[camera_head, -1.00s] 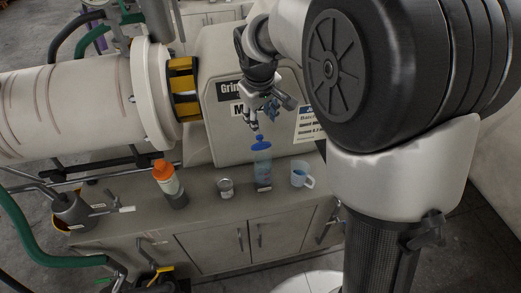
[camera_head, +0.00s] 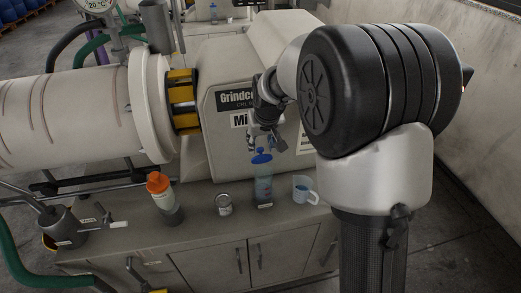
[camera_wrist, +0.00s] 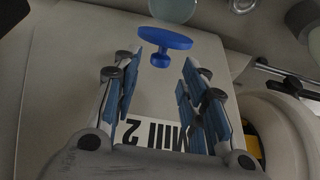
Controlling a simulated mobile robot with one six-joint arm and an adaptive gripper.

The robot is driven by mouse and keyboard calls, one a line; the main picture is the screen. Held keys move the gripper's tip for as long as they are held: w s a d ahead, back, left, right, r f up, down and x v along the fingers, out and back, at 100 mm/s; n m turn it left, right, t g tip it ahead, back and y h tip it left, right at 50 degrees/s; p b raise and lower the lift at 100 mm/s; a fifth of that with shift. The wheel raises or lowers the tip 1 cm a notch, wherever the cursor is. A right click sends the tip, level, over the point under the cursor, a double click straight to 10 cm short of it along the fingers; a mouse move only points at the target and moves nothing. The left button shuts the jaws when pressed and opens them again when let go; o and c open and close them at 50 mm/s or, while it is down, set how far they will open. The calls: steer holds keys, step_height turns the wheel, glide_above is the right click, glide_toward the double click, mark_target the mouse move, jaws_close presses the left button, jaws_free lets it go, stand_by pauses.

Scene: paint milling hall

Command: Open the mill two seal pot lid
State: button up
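The mill two seal pot (camera_head: 263,187) is a clear bluish cylinder standing upright on the cabinet top in front of the mill. Its blue lid (camera_head: 261,158) with a small knob sits on it. In the wrist view the lid (camera_wrist: 168,36) shows near the top, its knob pointing towards my gripper, with a rounded part of the pot (camera_wrist: 172,9) behind it. My gripper (camera_head: 265,143) is just above the lid. In the wrist view my gripper (camera_wrist: 167,68) is open and empty, its blue-padded fingers to either side of the knob's line, apart from it.
The mill housing (camera_head: 225,135) with its "Mill 2" label (camera_wrist: 165,135) stands close behind. On the cabinet top (camera_head: 120,250) are an orange-capped bottle (camera_head: 165,198), a small tin (camera_head: 224,204) and a jug of blue liquid (camera_head: 305,190). A grey pot (camera_head: 70,226) is at left.

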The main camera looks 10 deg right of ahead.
mark_target(260, 148)
steer(key=shift+b+x, duration=0.35)
steer(key=shift+x, duration=1.45)
steer(key=shift+c, duration=0.5)
jaws_close()
